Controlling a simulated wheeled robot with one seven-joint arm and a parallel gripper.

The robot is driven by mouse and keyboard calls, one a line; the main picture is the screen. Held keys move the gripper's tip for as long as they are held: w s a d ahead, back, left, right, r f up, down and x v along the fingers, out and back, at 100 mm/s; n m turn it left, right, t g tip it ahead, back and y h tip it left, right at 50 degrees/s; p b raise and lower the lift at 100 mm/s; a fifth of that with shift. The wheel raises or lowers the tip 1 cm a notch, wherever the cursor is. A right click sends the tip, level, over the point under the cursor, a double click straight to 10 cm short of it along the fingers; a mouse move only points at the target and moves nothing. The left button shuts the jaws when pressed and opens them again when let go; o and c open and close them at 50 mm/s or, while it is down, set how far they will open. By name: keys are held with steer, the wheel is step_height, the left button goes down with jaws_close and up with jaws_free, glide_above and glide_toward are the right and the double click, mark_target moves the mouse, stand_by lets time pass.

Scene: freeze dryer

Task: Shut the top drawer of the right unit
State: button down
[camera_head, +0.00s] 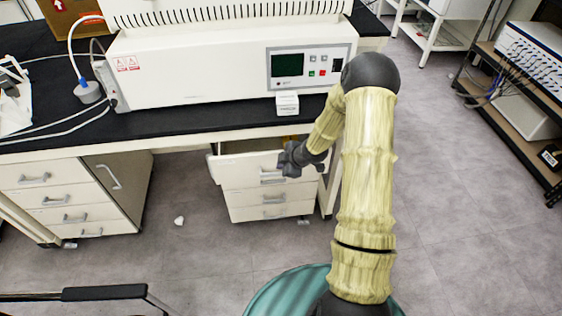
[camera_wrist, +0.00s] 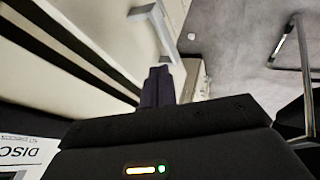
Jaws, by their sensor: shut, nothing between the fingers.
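The right unit (camera_head: 250,197) is a white drawer cabinet under the black bench. Its top drawer (camera_head: 237,171) stands pulled out, its front panel ahead of the lower drawers and its open top partly visible below the bench edge. My gripper (camera_head: 284,160) is at the right part of that drawer's front, near its upper edge and above the handle (camera_head: 271,176). In the wrist view my dark fingers (camera_wrist: 157,84) are together and empty, close to a white drawer front with a grey handle (camera_wrist: 156,25). I cannot tell whether they touch it.
A white freeze dryer (camera_head: 200,70) and a small white box (camera_head: 287,104) stand on the bench (camera_head: 170,124). A left drawer unit (camera_head: 60,200) is at the left. A chair armrest (camera_head: 105,292) is at the lower left. The floor before the right unit is mostly clear.

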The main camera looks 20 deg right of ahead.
steer(key=p+v, duration=0.2)
steer(key=v, duration=0.8)
steer(key=shift+w, duration=0.15)
steer(key=shift+d, duration=0.15)
steer(key=s+a+r+m+g+h, duration=0.1)
steer(key=s+a+r+m+g, duration=0.1)
steer(key=s+a+r+m, duration=0.2)
steer(key=s+a+r+m+g+h, duration=0.1)
steer(key=s+a+r+m+h, duration=0.1)
steer(key=s+r+m, duration=0.8)
steer(key=s+a+m, duration=0.1)
steer(key=s, duration=0.4)
steer(key=shift+s+a+g+h, duration=0.2)
steer(key=shift+a+g+h, duration=0.1)
steer(key=shift+a+g, duration=0.1)
steer(key=shift+r, duration=0.1)
